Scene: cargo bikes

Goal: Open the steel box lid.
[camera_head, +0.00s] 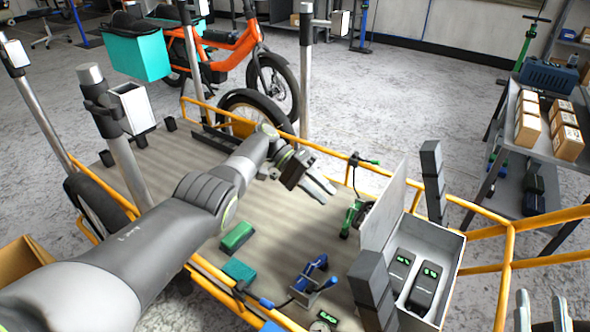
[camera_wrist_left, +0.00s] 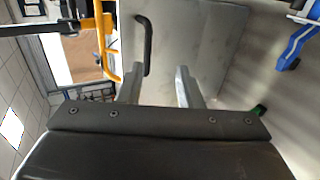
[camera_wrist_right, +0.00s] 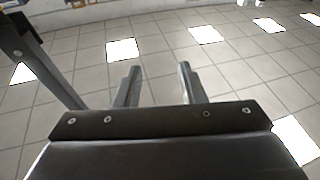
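The steel box (camera_head: 447,262) stands on the wooden deck at the right, with two black devices with green displays inside. Its lid (camera_head: 385,208) is raised, standing steeply up from the box's left side. My left gripper (camera_head: 322,190) is open and empty, to the left of the lid and apart from it in the head view. In the left wrist view the lid (camera_wrist_left: 195,40) fills the middle, with a dark handle (camera_wrist_left: 148,45) just beyond the fingers (camera_wrist_left: 157,85). My right gripper (camera_head: 540,312) is open and empty at the lower right; its wrist view shows its fingers (camera_wrist_right: 158,82) pointing at the ceiling.
Black posts (camera_head: 433,180) stand close to the box. A blue tool (camera_head: 310,275), green blocks (camera_head: 237,236) and a green tool (camera_head: 350,215) lie on the deck. Yellow rails (camera_head: 510,245) edge it. A shelf with cardboard boxes (camera_head: 568,143) stands at the right.

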